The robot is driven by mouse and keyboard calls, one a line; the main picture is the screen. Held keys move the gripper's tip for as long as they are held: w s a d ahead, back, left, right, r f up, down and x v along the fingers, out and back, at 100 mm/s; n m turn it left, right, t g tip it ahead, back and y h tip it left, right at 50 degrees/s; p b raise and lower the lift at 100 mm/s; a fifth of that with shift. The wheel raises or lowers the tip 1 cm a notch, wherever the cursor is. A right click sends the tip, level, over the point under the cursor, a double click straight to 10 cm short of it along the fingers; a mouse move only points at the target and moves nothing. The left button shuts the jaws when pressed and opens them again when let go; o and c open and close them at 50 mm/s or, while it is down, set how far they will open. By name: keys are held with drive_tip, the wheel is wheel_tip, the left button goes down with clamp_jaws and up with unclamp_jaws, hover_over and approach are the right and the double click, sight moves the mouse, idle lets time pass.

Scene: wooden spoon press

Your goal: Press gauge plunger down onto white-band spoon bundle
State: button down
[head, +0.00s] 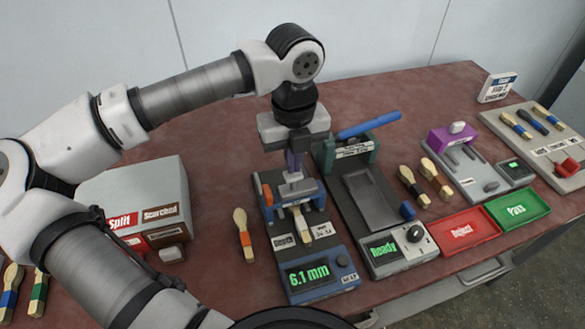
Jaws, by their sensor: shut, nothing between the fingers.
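The thickness gauge (318,272) stands at the front middle of the table, with a blue frame and a green display reading "6.1 mm". Its grey plunger (293,178) stands upright in the frame. A pale wooden spoon bundle (301,222) lies under the plunger in the gauge; its band is mostly hidden by the frame. My gripper (294,168) points down with shut, empty fingers directly above the plunger top. Whether the fingertips touch the plunger is too small to tell.
A spoon with an orange band (243,236) lies left of the gauge. A press with a blue lever (368,125) and a "Ready" display stands close on the right. Red (462,230) and green (518,208) trays lie beyond it. A grey sorting box (140,190) stands at left.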

drive_tip(key=shift+r+p, duration=0.9)
drive_tip(key=shift+r, duration=1.5)
drive_tip(key=shift+s+f, duration=0.1)
